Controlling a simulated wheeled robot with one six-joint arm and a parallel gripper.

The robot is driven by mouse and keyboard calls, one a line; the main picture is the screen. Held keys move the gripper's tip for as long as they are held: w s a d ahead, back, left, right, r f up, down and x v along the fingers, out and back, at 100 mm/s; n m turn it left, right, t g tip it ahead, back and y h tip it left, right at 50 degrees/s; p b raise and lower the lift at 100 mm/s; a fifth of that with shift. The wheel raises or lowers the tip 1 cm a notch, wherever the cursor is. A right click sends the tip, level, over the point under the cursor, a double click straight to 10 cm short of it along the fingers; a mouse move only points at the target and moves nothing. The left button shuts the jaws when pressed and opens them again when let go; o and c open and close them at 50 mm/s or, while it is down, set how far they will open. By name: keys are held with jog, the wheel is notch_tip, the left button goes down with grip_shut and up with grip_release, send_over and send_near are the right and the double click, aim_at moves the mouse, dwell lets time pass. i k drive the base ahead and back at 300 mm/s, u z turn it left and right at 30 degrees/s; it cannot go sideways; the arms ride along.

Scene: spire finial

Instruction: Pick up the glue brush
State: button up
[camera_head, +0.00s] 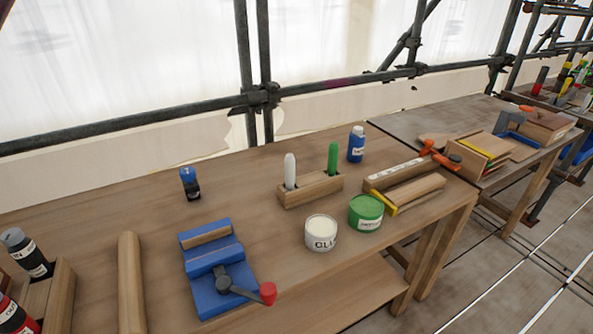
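A wooden block holder (311,191) stands on the near workbench, with two upright handles in it. One handle is white (290,171) and stands at the left end. The other is green (332,158) and stands toward the right end. Their lower ends are hidden in the block, so I cannot tell which one is the glue brush. A white tub (321,234) with a label reading "GLU" stands in front of the holder. A green tin (365,213) with a white label is to its right. My gripper is not in view.
A blue vise (215,267) with a red-knobbed handle sits front left. A wooden rod (130,284), a small blue object (190,183), a blue bottle (356,144) and clamped wood (408,190) are also on the bench (110,222). Scaffold poles (135,123) run behind.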

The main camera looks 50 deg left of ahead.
aim_at(289, 161)
jog(key=u, duration=0.4)
jog(key=i, duration=0.7)
jog(key=u, duration=1.35)
jog(key=i, duration=0.6)
jog(key=u, duration=0.6)
